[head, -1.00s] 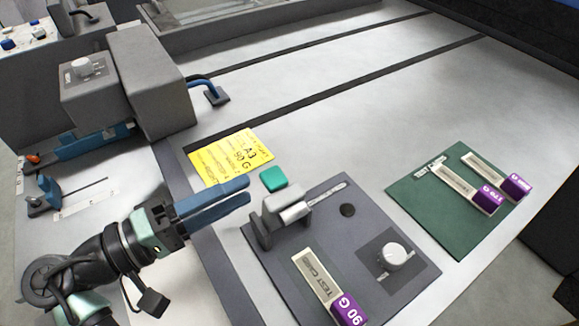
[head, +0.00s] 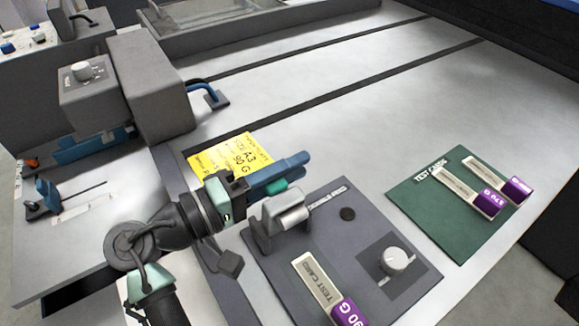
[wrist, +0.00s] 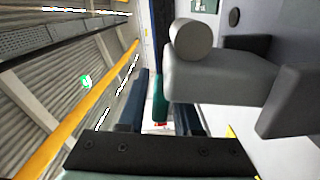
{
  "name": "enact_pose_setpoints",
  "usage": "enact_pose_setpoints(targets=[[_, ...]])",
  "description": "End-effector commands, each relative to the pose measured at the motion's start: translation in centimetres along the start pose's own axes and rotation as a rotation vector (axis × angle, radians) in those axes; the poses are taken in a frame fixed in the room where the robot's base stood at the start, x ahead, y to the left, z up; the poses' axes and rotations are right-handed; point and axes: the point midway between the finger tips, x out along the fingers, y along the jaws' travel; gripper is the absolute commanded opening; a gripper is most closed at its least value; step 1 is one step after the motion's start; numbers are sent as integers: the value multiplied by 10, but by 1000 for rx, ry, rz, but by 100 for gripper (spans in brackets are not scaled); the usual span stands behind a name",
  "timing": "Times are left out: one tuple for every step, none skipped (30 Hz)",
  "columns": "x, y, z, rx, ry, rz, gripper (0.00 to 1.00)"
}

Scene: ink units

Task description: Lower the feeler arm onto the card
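The feeler arm's grey metal barrel (head: 287,208) and thin pointed rod (head: 328,197) stand on a bracket on the dark grey gauge plate (head: 300,240). A teal tab (head: 277,188) sits at the barrel's rear end, partly hidden by my gripper. The test card (head: 318,282), with a purple 90 G end (head: 349,312), lies on the plate's near edge, clear of the rod. My gripper (head: 303,160) is at the tab. In the wrist view the teal tab (wrist: 158,98) shows between my two blue fingers, with gaps beside it.
A round knob (head: 396,259) and a black disc (head: 348,214) are on the plate. A green mat (head: 420,205) holds two more purple-ended cards. A yellow A3 90 G label (head: 235,150) lies behind my gripper. The light table beyond is clear.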

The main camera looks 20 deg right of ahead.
Motion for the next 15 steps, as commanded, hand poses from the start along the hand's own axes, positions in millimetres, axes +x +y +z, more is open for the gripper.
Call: enact_pose_setpoints(targets=[[0,0,0,0,0,0,22],[0,0,0,0,0,0,17],[0,0,0,0,0,0,10],[0,0,0,0,0,0,4],[0,0,0,0,0,0,0],[0,0,0,0,0,0,0],[0,0,0,0,0,0,0],[0,0,0,0,0,0,0],[0,0,0,0,0,0,0],[0,0,0,0,0,0,0],[0,0,0,0,0,0,0],[0,0,0,0,0,0,0],[0,0,0,0,0,0,0],[0,0,0,0,0,0,0],[0,0,0,0,0,0,0]])
